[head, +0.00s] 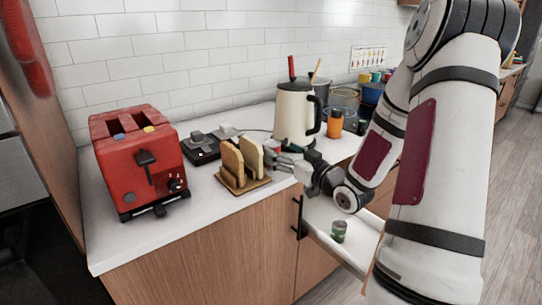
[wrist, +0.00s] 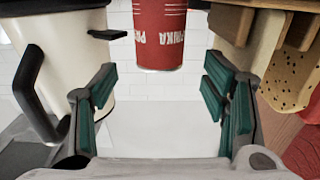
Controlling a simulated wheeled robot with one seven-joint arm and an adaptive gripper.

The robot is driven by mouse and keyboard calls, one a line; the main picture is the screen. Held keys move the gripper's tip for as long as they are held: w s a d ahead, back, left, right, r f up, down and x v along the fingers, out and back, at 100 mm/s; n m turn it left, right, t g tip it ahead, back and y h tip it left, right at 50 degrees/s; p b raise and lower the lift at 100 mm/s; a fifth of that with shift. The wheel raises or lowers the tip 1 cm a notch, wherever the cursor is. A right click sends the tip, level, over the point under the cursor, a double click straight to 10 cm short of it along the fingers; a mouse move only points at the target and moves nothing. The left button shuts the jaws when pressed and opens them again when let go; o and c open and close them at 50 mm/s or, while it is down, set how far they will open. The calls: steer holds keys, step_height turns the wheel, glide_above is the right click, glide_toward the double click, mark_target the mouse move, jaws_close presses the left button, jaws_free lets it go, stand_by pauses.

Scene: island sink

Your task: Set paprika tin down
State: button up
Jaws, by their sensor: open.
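The red paprika tin (wrist: 160,35) shows at the top centre of the wrist view, its lettering upside down there and part of it cut off by the frame edge. In the head view only a small red patch of it (head: 275,146) shows between the bread and the kettle. My gripper (head: 282,160) is low over the counter, near the tin. In the wrist view my gripper (wrist: 160,88) has its green-padded fingers spread wide with nothing between them. The tin lies beyond the fingertips, apart from them.
The cream kettle (head: 294,112) stands close on one side, the bread slices in a wooden rack (head: 240,165) on the other. A red toaster (head: 139,165) stands at left. An open drawer (head: 318,222) below my arm holds a small green tin (head: 339,231).

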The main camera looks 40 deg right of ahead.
mark_target(277, 148)
steer(key=shift+w+a+f+b, duration=0.1)
steer(key=shift+w+b, duration=0.05)
steer(key=shift+w, duration=1.3)
steer(key=shift+w+f+b, duration=0.1)
steer(key=shift+w+b, duration=0.05)
steer(key=shift+w, duration=1.3)
steer(key=shift+r, duration=0.1)
steer(key=c, duration=1.4)
steer(key=shift+r, duration=0.15)
